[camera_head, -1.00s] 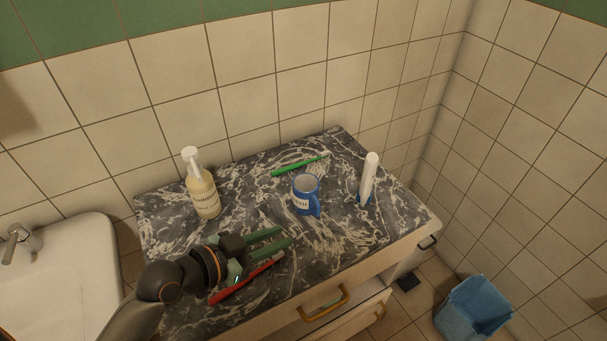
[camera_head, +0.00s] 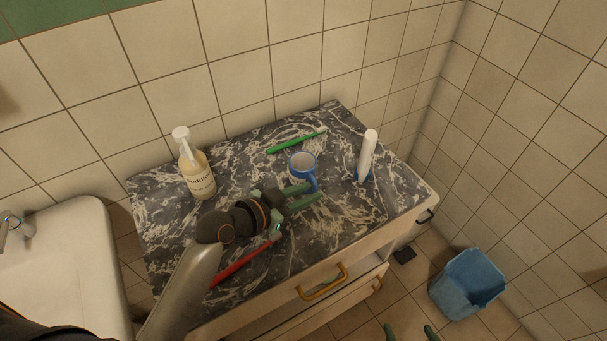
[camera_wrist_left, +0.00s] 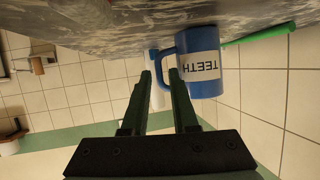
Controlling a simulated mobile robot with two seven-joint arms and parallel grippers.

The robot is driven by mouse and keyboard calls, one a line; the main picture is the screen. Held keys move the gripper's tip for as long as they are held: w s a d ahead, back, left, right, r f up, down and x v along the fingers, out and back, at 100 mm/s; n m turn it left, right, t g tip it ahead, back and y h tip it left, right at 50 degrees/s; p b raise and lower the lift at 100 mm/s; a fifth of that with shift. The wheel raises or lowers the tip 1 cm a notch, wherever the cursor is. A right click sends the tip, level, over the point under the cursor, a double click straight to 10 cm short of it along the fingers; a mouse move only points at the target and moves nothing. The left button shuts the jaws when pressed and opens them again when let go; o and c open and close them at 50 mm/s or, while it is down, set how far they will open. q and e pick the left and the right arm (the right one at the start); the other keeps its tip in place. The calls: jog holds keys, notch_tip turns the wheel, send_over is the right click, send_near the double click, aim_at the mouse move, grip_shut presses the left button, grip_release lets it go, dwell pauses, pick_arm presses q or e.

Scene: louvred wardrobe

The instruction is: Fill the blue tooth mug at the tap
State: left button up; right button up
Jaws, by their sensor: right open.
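The blue mug (camera_head: 302,168) with a white label stands upright on the marble counter (camera_head: 250,170). In the left wrist view the mug (camera_wrist_left: 204,68) reads TEETH, upside down, and its handle is close to my fingertips. My left gripper (camera_head: 313,191) is open beside the mug at its handle side; I cannot tell whether a finger touches the handle. It also shows in the left wrist view (camera_wrist_left: 165,72) with a gap between the fingers. The tap (camera_head: 14,226) is at the far left over the white sink (camera_head: 75,255). My right gripper (camera_head: 410,331) is open and empty at the bottom edge.
A soap bottle (camera_head: 197,173), a green toothbrush (camera_head: 292,143), a white tube in a blue base (camera_head: 367,157) and a red toothbrush (camera_head: 240,266) are on the counter. A drawer with a yellow handle (camera_head: 322,284) is below. A blue bin (camera_head: 467,284) stands on the floor.

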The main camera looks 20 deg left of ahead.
aim_at(316, 190)
pick_arm(q)
jog(key=x, duration=0.3)
jog(key=shift+w+d+f, duration=0.1)
grip_shut()
dwell(1.4)
